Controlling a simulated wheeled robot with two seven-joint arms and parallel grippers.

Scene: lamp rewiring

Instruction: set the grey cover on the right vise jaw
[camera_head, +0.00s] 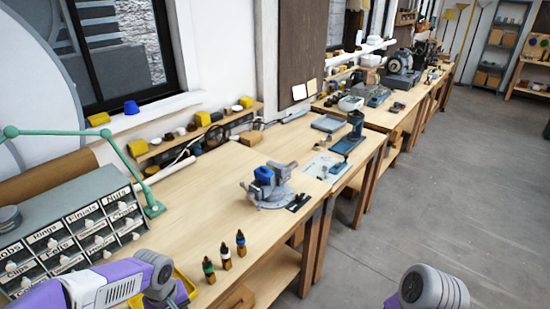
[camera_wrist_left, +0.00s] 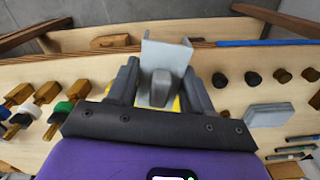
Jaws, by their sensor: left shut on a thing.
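The grey cover (camera_wrist_left: 166,55), a bent, angled piece, is held in my left gripper (camera_wrist_left: 159,82) in the left wrist view. The dark fingers sit on both sides of it. In the head view the left arm enters at the lower left, and I cannot make out the gripper or the cover there. The grey vise (camera_head: 275,187) stands on the bench. A blue cover (camera_head: 263,175) sits at its left jaw; its right jaw (camera_head: 284,170) looks bare grey. My right gripper is out of view; only part of the right arm shows at the lower right.
Three small dark-tipped bottles (camera_head: 225,257) stand on the bench front, left of the vise. A drawer cabinet (camera_head: 75,225) and green lamp arm (camera_head: 80,134) are at the left. A yellow tray (camera_head: 186,281) lies by the left arm. The bench between bottles and vise is clear.

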